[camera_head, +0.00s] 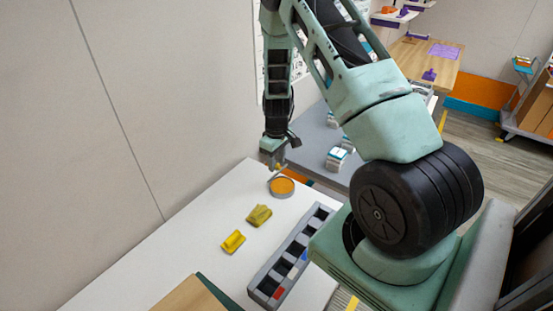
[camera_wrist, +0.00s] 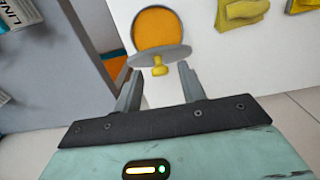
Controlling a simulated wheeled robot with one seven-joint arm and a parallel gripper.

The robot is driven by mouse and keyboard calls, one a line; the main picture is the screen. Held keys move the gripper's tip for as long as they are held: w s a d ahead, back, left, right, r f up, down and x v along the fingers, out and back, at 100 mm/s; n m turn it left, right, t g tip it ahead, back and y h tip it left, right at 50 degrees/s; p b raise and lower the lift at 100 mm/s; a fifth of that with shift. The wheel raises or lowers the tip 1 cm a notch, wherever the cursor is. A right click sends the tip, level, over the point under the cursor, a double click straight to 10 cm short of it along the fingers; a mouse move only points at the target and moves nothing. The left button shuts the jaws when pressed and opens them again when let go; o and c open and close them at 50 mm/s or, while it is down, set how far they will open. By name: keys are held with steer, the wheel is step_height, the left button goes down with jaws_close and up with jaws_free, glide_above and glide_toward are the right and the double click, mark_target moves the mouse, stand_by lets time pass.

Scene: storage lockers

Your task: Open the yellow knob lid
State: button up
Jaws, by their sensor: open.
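The yellow knob (camera_wrist: 159,71) sits on a grey round lid (camera_wrist: 174,54), which shows nearly edge-on in the wrist view. Beyond it is the round container's orange inside (camera_wrist: 155,27); the container also shows in the head view (camera_head: 282,187) on the white table, with orange facing up. The lid is at an angle to the opening; I cannot tell whether it touches the rim. My gripper (camera_wrist: 158,74) is open, its two fingers apart on either side of the knob, with gaps visible. In the head view my gripper (camera_head: 274,161) is just above and behind the container.
Two yellow pieces (camera_head: 259,215) (camera_head: 233,241) lie on the white table (camera_head: 170,240) left of a grey compartment tray (camera_head: 290,256). A grey table (camera_head: 316,138) with small boxes (camera_head: 337,158) stands behind. A wall (camera_head: 130,110) borders the left side.

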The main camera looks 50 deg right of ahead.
steer(key=shift+f, duration=0.25)
jaws_close()
steer(key=shift+w+r, duration=0.1)
